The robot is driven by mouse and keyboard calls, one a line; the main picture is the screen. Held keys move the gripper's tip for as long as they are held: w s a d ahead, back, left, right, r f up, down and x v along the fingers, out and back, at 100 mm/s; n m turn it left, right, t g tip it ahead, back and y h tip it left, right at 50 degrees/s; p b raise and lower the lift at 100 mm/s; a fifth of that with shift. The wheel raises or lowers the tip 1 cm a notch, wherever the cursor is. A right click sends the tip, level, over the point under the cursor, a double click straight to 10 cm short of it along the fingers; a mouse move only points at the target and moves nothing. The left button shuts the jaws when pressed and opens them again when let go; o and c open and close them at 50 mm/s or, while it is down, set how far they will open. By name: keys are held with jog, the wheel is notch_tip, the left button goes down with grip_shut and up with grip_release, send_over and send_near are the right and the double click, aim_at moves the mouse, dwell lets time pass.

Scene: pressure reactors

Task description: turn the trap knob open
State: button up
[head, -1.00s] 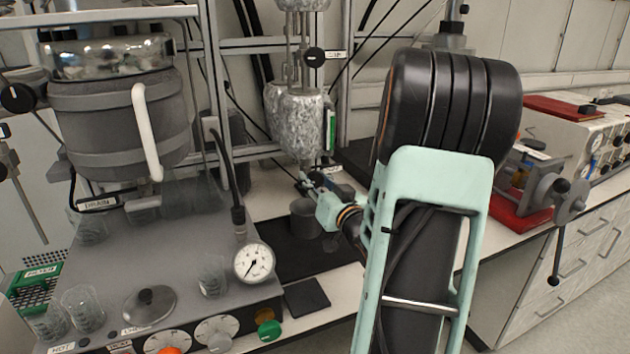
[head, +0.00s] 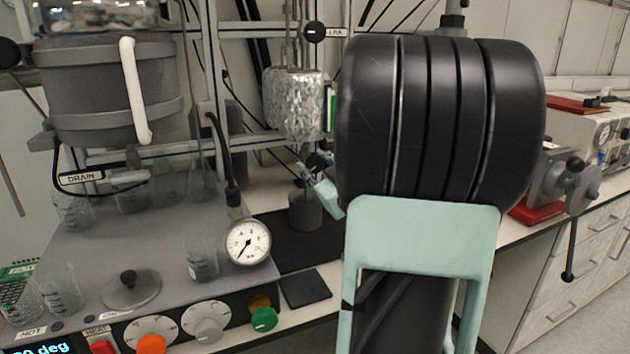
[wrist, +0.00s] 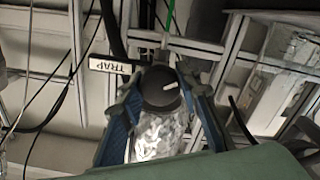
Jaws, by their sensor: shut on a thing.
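The trap knob (wrist: 161,89) is round and black with a white pointer line, which points up and to the right in the wrist view. A white label reading TRAP (wrist: 110,65) is beside it on the left. My gripper (wrist: 160,94) has its blue fingers on both sides of the knob and is shut on it. In the head view my gripper (head: 309,174) is small, just below the foil-wrapped vessel (head: 293,103). The knob is hard to make out there, and my arm covers much of the area to the right.
A dark cup (head: 305,211) stands below the gripper on a black mat. A grey hotplate unit with glass beakers (head: 202,258), a pressure gauge (head: 248,242) and a large reactor pot (head: 110,105) is on the left. Metal frame bars and cables run behind.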

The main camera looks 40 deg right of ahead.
jog(key=n+b, duration=0.3)
jog(key=b, duration=0.1)
jog(key=n+b, duration=0.2)
jog(key=shift+f+n, duration=0.25)
jog(key=shift+n, duration=0.05)
jog(key=n+b, duration=0.3)
jog(key=b, duration=0.1)
jog(key=shift+r+n, duration=0.1)
jog(key=shift+n, duration=0.3)
jog(key=shift+r+n+b, duration=0.15)
jog(key=shift+n+b, duration=0.6)
jog(key=shift+n, duration=0.05)
jog(key=o, duration=1.2)
jog(key=shift+r, duration=0.1)
